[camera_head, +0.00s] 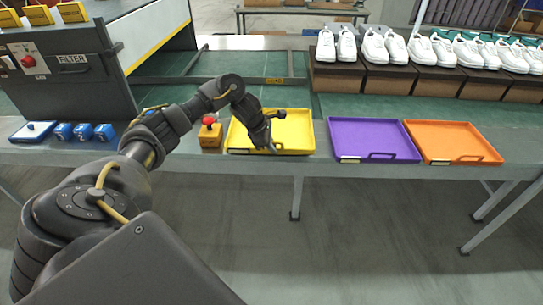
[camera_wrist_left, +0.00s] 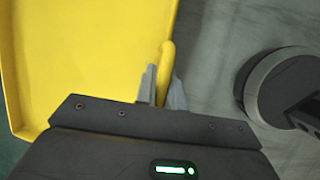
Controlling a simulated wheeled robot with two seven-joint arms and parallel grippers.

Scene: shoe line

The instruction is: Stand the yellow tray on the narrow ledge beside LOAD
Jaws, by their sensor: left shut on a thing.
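The yellow tray (camera_head: 295,130) lies flat, or nearly so, on the grey front ledge (camera_head: 320,170), between a red-knobbed block and a purple tray. My left gripper (camera_head: 272,146) is at its front edge. In the left wrist view the two fingers (camera_wrist_left: 163,92) are shut on the tray's yellow handle (camera_wrist_left: 167,58), one on each side; the tray floor (camera_wrist_left: 85,50) shows to the left. A small yellow label (camera_head: 274,80) sits behind on the green surface; its lettering is too small to read surely. My right gripper is not in view.
The purple tray (camera_head: 370,136) and an orange tray (camera_head: 455,137) stand to the right. The red-knobbed block (camera_head: 210,132) is close on the left, with blue blocks (camera_head: 84,132) beyond. White shoes (camera_head: 385,46) stand on brown boxes (camera_head: 388,78) behind. Green surface (camera_head: 215,95) behind the tray is mostly clear.

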